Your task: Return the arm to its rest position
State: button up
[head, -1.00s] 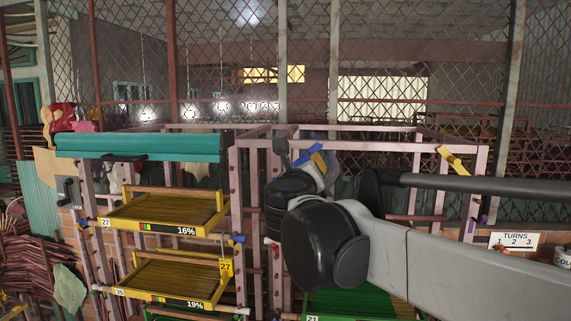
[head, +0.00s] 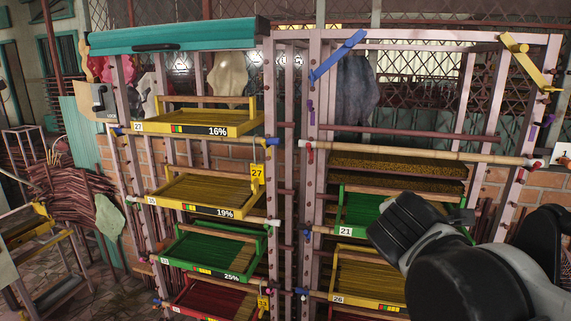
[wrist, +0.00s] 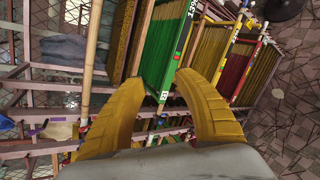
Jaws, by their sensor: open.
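My arm (head: 435,250) is bent at the lower right of the head view, in front of the right-hand rack. Its dark joint covers part of the green tray 21 (head: 351,231) and the yellow tray 26 (head: 366,303). My gripper (wrist: 160,78) shows in the wrist view, with two curved yellow fingers spread apart and nothing between them. Beyond the fingertips is the green tray (wrist: 157,50), apart from the fingers as far as I can tell. The fingers cannot be made out in the head view.
The left rack holds yellow tray 27 (head: 218,125), a second yellow tray (head: 205,208), a green tray (head: 213,268) and a red one. A bamboo pole (head: 430,155) crosses the right rack's front. A blue lever (head: 338,55) and a yellow lever (head: 527,60) stick out above. Paved floor lies left.

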jog(key=s+a+f+m+g+y+b, duration=0.1)
jog(key=s+f+m+b, duration=0.4)
jog(key=f, duration=0.7)
jog(key=s+a+f+m+g+y+b, duration=0.2)
jog(key=s+f+m+b, duration=0.3)
jog(key=f, duration=0.8)
jog(key=s+a+f+m+g+y+b, duration=0.1)
jog(key=s+f+m+b, duration=0.5)
jog(key=f, duration=0.6)
jog(key=m+y+b, duration=0.1)
jog(key=m+b, duration=0.1)
jog(key=m, duration=0.1)
jog(key=shift+a+f, duration=0.2)
jog(key=shift+f, duration=0.2)
